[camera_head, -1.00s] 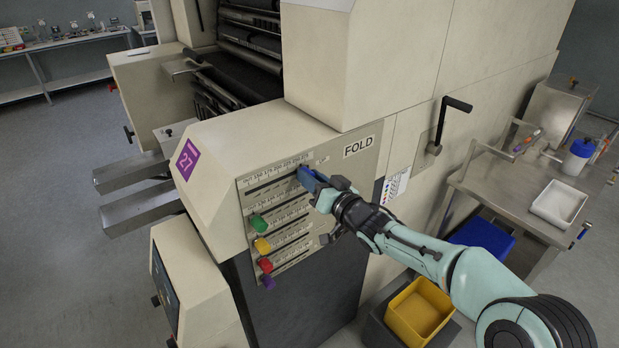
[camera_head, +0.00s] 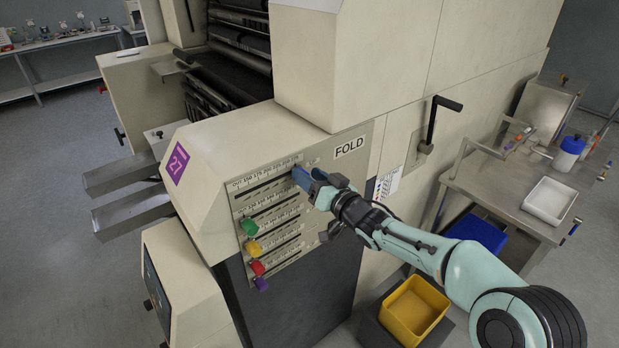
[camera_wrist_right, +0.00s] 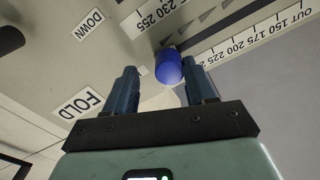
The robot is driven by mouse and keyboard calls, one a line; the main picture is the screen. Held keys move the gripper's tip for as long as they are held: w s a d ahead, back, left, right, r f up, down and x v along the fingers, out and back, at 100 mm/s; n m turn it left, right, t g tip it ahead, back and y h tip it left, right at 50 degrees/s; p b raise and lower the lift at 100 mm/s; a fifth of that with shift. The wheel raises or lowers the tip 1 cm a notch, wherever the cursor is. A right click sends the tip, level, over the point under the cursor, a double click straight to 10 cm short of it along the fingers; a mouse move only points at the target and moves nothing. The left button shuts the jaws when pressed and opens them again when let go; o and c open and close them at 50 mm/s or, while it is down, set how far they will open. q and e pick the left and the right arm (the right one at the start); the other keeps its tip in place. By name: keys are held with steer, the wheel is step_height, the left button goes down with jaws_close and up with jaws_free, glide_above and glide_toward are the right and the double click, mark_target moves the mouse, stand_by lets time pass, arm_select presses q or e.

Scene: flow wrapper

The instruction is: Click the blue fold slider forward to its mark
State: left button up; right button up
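The blue fold slider (camera_wrist_right: 168,66) is a rounded blue knob in the top slot of the fold panel (camera_head: 268,215). In the right wrist view it lies between the fingers of my right gripper (camera_wrist_right: 163,82), close to the right-hand finger, with a clear gap to the left-hand one. Contact with the nearer finger cannot be told. In the head view my right gripper (camera_head: 300,180) is at the high-number end of the top scale and hides the slider. The scale (camera_wrist_right: 250,42) reads OUT to 225 before the knob covers it; no mark is identifiable. My left gripper is out of view.
Green (camera_head: 250,226), yellow (camera_head: 253,247), red (camera_head: 257,267) and purple (camera_head: 261,284) knobs sit in slots below. A black crank handle (camera_head: 435,125) sticks out to the right of the panel. A yellow bin (camera_head: 413,309) stands below my right arm.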

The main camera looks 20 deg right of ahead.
steer(key=shift+a, duration=0.15)
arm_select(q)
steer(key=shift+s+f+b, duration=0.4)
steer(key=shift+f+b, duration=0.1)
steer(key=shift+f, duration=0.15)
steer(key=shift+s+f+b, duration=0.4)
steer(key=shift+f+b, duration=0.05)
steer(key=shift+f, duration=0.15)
arm_select(e)
steer(key=v, duration=1.3)
steer(key=shift+s+d, duration=0.2)
steer(key=shift+d, duration=0.05)
steer(key=s+a+f+m+g+h, duration=0.15)
steer(key=f+g, duration=0.25)
steer(key=f, duration=1.3)
steer(key=s+a+f+m+g+h, duration=0.1)
steer(key=a+f+m+g, duration=0.15)
steer(key=f, duration=1.45)
steer(key=s+a+f+g, duration=0.3)
steer(key=s+f+g, duration=0.3)
steer(key=s+f, duration=0.75)
steer(key=s+a+f+g, duration=0.2)
steer(key=s+f, duration=0.2)
steer(key=s, duration=0.3)
steer(key=s+a+f+g, duration=0.3)
steer(key=s+f, duration=0.1)
steer(key=s, duration=0.4)
steer(key=shift+s+f+n, duration=0.25)
steer(key=shift+f+n, duration=0.05)
